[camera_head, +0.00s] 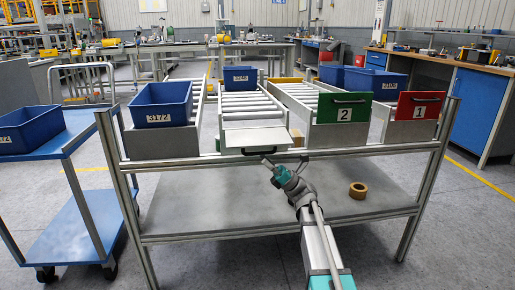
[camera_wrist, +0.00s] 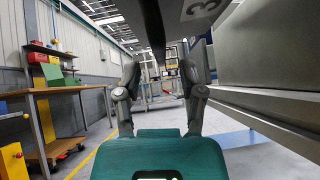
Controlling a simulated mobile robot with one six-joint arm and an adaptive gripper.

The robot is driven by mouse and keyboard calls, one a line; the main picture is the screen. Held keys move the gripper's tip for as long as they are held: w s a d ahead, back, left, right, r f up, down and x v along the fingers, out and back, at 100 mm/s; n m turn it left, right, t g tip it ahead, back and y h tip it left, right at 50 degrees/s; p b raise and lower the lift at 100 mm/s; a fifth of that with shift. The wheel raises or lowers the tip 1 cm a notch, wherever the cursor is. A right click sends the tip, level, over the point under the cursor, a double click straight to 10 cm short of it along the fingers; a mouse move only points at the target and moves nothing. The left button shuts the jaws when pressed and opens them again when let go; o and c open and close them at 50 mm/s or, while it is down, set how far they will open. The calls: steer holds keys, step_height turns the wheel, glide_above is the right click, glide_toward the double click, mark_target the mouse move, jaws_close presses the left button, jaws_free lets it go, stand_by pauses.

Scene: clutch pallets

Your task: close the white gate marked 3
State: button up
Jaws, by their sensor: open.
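The white gate (camera_head: 252,137) is folded down at the front of the second lane from the left and sticks out toward me, about flat. Its black handle (camera_head: 257,151) is at its front edge. The gate shows its 3 (camera_wrist: 203,8) at the top of the wrist view. My gripper (camera_head: 267,161) is just below and in front of the handle, with its fingers apart. In the wrist view my gripper (camera_wrist: 161,76) is open, and a dark bar (camera_wrist: 154,30), likely the handle, runs down toward the gap between the fingers. I cannot tell whether they touch.
The green gate marked 2 (camera_head: 344,109) and the red gate marked 1 (camera_head: 417,106) stand upright to the right. Blue bins (camera_head: 161,104) sit on the lanes. A tape roll (camera_head: 357,190) lies on the lower shelf (camera_head: 190,205). A blue cart (camera_head: 95,215) stands at left.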

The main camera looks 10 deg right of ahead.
mark_target(257, 153)
steer(key=shift+p+x, duration=1)
steer(key=shift+x, duration=0.9)
jaws_close()
